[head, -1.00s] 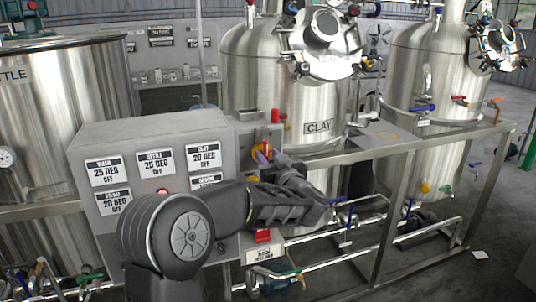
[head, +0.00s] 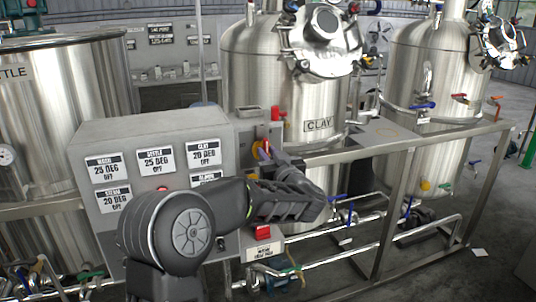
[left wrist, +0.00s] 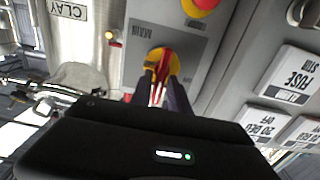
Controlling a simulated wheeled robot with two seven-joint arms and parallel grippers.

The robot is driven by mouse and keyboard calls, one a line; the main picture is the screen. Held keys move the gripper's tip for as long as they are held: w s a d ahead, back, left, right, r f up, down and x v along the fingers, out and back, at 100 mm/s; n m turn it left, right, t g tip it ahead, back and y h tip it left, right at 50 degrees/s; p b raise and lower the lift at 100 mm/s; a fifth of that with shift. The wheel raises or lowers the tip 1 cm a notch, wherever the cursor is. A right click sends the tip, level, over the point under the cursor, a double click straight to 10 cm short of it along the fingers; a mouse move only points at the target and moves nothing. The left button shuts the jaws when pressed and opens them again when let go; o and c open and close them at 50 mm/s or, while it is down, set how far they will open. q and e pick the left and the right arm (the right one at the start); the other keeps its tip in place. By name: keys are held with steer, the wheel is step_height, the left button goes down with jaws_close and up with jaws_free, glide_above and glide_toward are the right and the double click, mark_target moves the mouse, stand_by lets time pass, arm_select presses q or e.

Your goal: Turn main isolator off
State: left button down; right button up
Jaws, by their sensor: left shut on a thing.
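The main isolator is a rotary switch with a red handle on a yellow disc (left wrist: 158,56), set on a grey plate marked MAIN. It also shows in the head view (head: 255,149), partly hidden by my gripper, on the right side of the grey control box. My left gripper (left wrist: 163,92) is shut on the red handle, one dark finger on each side. In the head view my left gripper (head: 264,152) reaches the switch from the front. The handle's exact angle against its labels is hard to read. My right gripper is not in view.
A red and yellow button (left wrist: 200,5) sits close to the isolator. The control box (head: 150,135) carries several white labels. A steel CLAY tank (head: 285,85) stands behind, and a metal frame (head: 430,142) with pipes runs to the right.

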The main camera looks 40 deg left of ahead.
arm_select(q)
steer(key=shift+s+a+f+n+b, duration=0.1)
steer(key=shift+s+f+n+b, duration=0.15)
steer(key=shift+n+b, duration=2.6)
steer(key=shift+s+a+f+n+b, duration=0.15)
steer(key=shift+f+n+b, duration=0.1)
steer(key=shift+n+b, duration=2.6)
steer(key=shift+s+a+f+n+b, duration=0.15)
steer(key=shift+f+n+b, duration=0.1)
steer(key=shift+n+b, duration=2.55)
steer(key=shift+n+p, duration=0.5)
steer(key=shift+n, duration=0.1)
steer(key=c, duration=1.5)
jaws_free()
steer(key=shift+o, duration=0.2)
steer(key=shift+d, duration=0.1)
